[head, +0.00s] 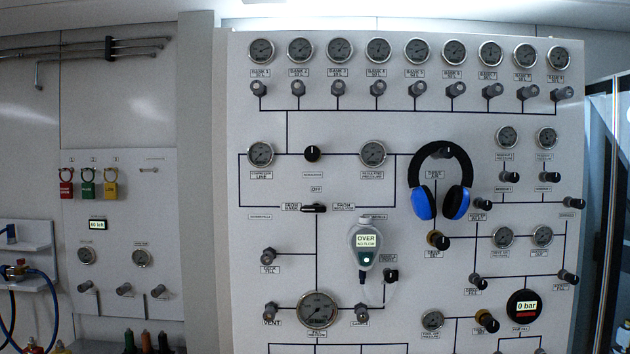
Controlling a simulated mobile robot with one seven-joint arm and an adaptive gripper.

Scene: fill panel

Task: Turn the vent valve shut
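The vent valve (270,310) is a small grey knob low on the white fill panel (340,235). The label VENT stands just below it. It lies left of a large round gauge (317,310), joined to it by a black line. The knob is too small to tell how far it is turned. A similar grey knob (362,314) sits right of the gauge. My gripper is not in the head view.
Blue and black headphones (441,186) hang on the panel at right. A handheld meter (366,243) reading OVER hangs above and right of the large gauge. Another grey knob (269,256) sits above the vent valve. A side panel with padlocks (88,187) stands at left.

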